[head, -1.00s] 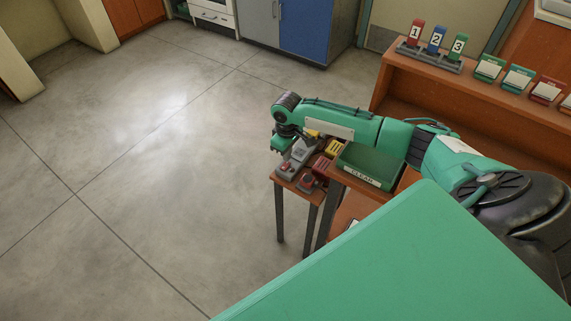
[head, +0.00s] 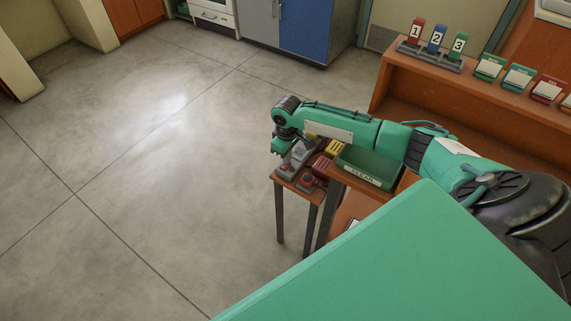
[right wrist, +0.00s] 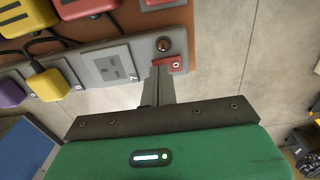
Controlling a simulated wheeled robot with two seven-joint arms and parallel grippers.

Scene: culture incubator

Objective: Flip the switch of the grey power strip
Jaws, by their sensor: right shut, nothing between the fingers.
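The grey power strip (right wrist: 112,68) runs across the upper left of the right wrist view. Its red rocker switch (right wrist: 175,65) sits at the right end, below a round dark reddish lamp or knob (right wrist: 163,44). The strip also shows in the head view (head: 299,155), partly hidden by my arm. My right gripper (right wrist: 158,72) is shut and empty. Its fingertips are at the strip's end, just left of the switch in the picture; I cannot tell whether they touch it. In the head view my right gripper (head: 281,149) hangs over the strip. My left gripper is not in view.
Yellow plugs (right wrist: 47,84) and a purple plug (right wrist: 10,92) sit in or beside the strip, with black cables. Open floor lies left of the small table.

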